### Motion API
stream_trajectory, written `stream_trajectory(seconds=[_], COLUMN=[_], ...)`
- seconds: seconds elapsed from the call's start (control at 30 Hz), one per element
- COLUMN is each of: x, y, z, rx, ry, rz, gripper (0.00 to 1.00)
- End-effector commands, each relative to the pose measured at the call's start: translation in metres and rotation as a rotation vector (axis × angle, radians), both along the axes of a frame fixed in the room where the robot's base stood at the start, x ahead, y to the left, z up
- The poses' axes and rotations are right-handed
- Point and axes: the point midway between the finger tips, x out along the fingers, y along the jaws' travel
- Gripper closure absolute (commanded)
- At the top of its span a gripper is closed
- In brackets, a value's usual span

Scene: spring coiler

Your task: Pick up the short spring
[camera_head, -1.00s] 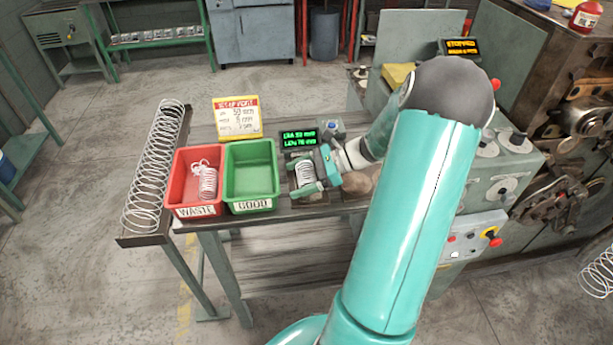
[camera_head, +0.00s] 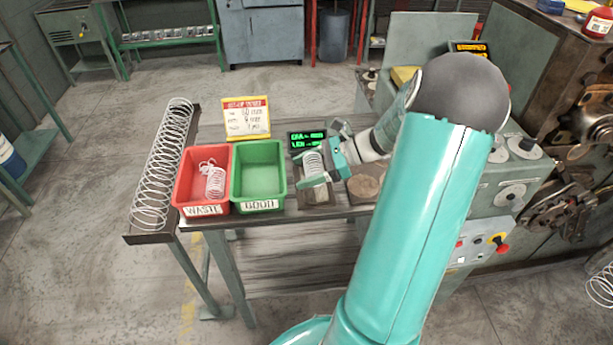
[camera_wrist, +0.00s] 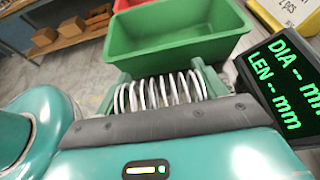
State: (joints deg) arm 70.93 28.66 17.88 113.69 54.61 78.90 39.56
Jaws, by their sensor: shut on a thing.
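A short pale wire spring (camera_head: 313,164) is held in my gripper (camera_head: 313,168), just above the measuring plate (camera_head: 317,196) on the bench. In the wrist view the spring (camera_wrist: 160,93) lies crosswise between the two teal fingers, which press on its ends. The gauge display (camera_head: 307,140) beside it shows dashes for DIA and LEN; it also shows in the wrist view (camera_wrist: 283,85).
A green GOOD bin (camera_head: 258,204) and a red WASTE bin (camera_head: 201,209) with a spring inside stand left of my gripper. A long spring (camera_head: 163,165) lies in a tray at far left. A sign (camera_head: 246,118) stands behind the bins.

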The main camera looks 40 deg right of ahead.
Motion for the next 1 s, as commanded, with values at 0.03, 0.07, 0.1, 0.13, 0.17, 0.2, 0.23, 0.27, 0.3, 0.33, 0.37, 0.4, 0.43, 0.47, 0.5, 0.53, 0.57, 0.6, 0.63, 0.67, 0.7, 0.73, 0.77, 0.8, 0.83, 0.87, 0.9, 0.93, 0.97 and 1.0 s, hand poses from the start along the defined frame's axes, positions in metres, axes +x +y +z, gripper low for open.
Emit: stream_trajectory(seconds=[0.03,0.07,0.1,0.13,0.17,0.2,0.23,0.27,0.3,0.33,0.37,0.4,0.43,0.47,0.5,0.53,0.57,0.6,0.63,0.67,0.7,0.73,0.77,0.8,0.83,0.87,0.9,0.93,0.97,1.0], x=[-0.006,-0.01,-0.015,-0.019,-0.023,-0.028,-0.033,-0.037,-0.043,-0.049,-0.056,-0.065,-0.07,-0.076,-0.083,-0.088,-0.092,-0.098,-0.101,-0.105,-0.109,-0.111,-0.113,-0.115,-0.116,-0.117,-0.118,-0.118,-0.118,-0.118], y=[0.004,0.006,0.009,0.011,0.014,0.018,0.02,0.023,0.027,0.031,0.035,0.04,0.044,0.047,0.052,0.055,0.057,0.061,0.063,0.065,0.067,0.069,0.07,0.071,0.072,0.072,0.073,0.073,0.073,0.073], z=[0.007,0.012,0.019,0.024,0.03,0.038,0.044,0.05,0.058,0.062,0.064,0.069,0.071,0.074,0.078,0.08,0.083,0.085,0.087,0.089,0.091,0.092,0.093,0.094,0.095,0.095,0.095,0.096,0.096,0.096], rx=[-0.002,-0.002,-0.003,-0.004,-0.003,-0.004,-0.005,-0.006,-0.005,-0.004,-0.003,-0.001,-0.002,-0.002,-0.002,-0.002,-0.002,-0.001,-0.001,-0.001,-0.001,0.0,0.001,0.001,0.001,0.001,0.001,0.001,0.001,0.001], ry=[0.001,0.001,0.001,0.002,0.001,0.001,0.0,0.001,0.0,0.002,0.003,0.002,0.002,0.001,0.001,0.001,0.001,0.001,0.0,0.002,0.002,0.002,0.002,0.001,0.001,0.001,0.001,0.002,0.002,0.002], rz=[-0.001,0.0,-0.002,-0.002,-0.001,-0.001,0.0,-0.001,0.0,-0.001,-0.001,-0.001,-0.002,-0.002,-0.002,-0.002,-0.002,0.0,-0.001,-0.001,0.0,0.001,0.0,0.0,0.0,0.0,0.0,-0.001,-0.001,-0.001], gripper=[0.56,0.56,0.56,0.56,0.56,0.56,0.56,0.56,0.56,0.56,0.56,0.56,0.56,0.56,0.56,0.56,0.56,0.56,0.56,0.56,0.56,0.56,0.56,0.56,0.56,0.56,0.56,0.56,0.56,0.56])
